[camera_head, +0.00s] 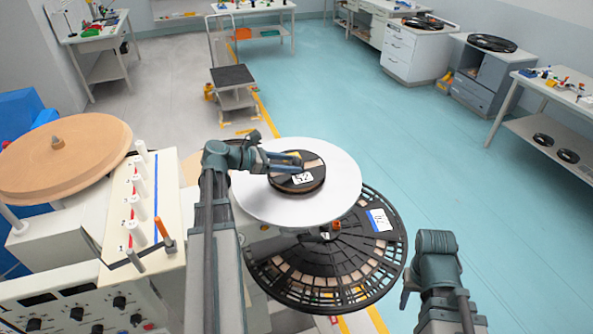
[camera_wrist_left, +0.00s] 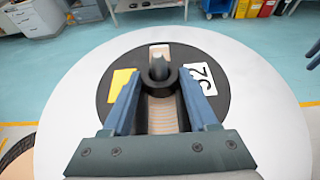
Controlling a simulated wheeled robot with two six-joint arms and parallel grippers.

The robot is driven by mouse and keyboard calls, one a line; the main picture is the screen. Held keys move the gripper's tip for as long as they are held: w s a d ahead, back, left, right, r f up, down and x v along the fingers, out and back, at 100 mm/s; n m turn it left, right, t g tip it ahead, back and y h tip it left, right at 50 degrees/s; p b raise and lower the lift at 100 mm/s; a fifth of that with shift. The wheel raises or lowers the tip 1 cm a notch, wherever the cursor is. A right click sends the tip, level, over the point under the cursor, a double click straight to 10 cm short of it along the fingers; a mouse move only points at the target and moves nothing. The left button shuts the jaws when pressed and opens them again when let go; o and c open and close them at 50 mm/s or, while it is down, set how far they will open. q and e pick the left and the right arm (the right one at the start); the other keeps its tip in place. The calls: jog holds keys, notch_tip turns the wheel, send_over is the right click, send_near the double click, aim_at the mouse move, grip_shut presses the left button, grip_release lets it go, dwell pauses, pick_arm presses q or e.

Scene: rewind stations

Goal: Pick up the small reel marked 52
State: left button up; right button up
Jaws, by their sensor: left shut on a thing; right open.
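The small reel marked 52 (camera_head: 310,183) is a dark disc with a white number label. It lies on a round white plate (camera_head: 258,202) in the head view. In the left wrist view the reel (camera_wrist_left: 220,88) shows its label and a yellow patch around a dark central post (camera_wrist_left: 159,72). My left gripper (camera_head: 292,161) is over the reel, shut on it, with one finger on each side of the post. My right gripper (camera_head: 407,288) is open and empty, right of the large reel.
A large black slotted reel (camera_head: 290,270) with a white and blue label lies lower, partly under the white plate. A cream machine (camera_head: 160,210) with white rollers and a tan disc (camera_head: 65,155) stands at left. A trolley (camera_head: 233,80) stands behind. The teal floor at right is clear.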

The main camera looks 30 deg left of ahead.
aim_at(290, 164)
pick_arm(q)
grip_shut()
jog(key=shift+r, duration=0.15)
notch_tip(290, 164, up, 10)
jog(key=p, duration=1)
